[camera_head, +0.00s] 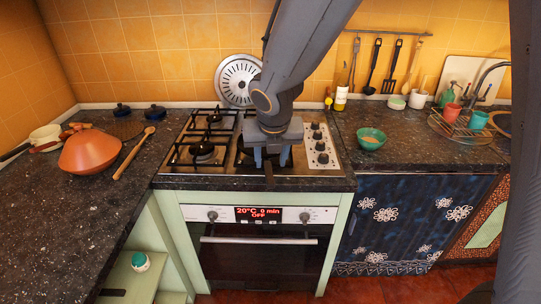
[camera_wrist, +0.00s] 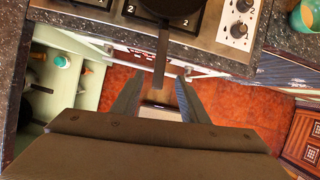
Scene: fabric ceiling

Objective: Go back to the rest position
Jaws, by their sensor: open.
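My gripper (camera_head: 268,163) is over the front of the gas hob (camera_head: 172,180) in the head view, pointing down. In the wrist view my gripper (camera_wrist: 159,80) is open, its fingers apart. A dark pan (camera_wrist: 176,7) sits on the hob, and its handle (camera_wrist: 162,62) points toward me over the front edge. The handle's end shows between the fingertips, with gaps on both sides. In the head view the pan is mostly hidden behind my gripper.
A teal bowl (camera_head: 371,138) stands right of the hob. A terracotta lid (camera_head: 90,152) and a wooden spoon (camera_head: 134,153) lie on the left counter. The oven (camera_head: 262,255) is below. A dish rack (camera_head: 462,126) stands at the right. Red floor lies in front.

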